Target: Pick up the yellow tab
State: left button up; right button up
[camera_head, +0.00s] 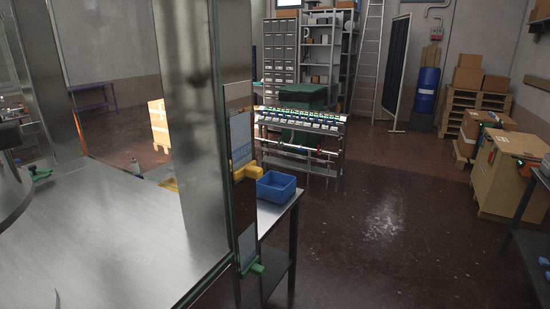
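A yellow tab-like piece (247,173) sticks out from the edge of the metal frame near the middle of the view, just left of a blue bin. Another small yellow piece (169,184) shows low behind the glass panel, partly hidden by the wide metal post. I cannot tell from this view which of them is the yellow tab. Neither of my grippers can be made out. A small pale tip at the bottom left edge is too little to identify.
The blue bin (276,187) stands on a narrow side table (273,215). A steel worktop (90,235) fills the lower left, behind a metal post (190,120). A roller rack (300,140) stands farther back. Boxes (511,175) line the right. The middle floor (390,220) is clear.

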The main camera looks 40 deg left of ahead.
aim_at(250, 170)
jog(key=i+u, duration=0.35)
jog(key=i+l+u, duration=0.2)
jog(key=u, duration=0.15)
jog(key=i+l+u, duration=0.3)
jog(key=i+j, duration=0.05)
jog(key=i, duration=0.05)
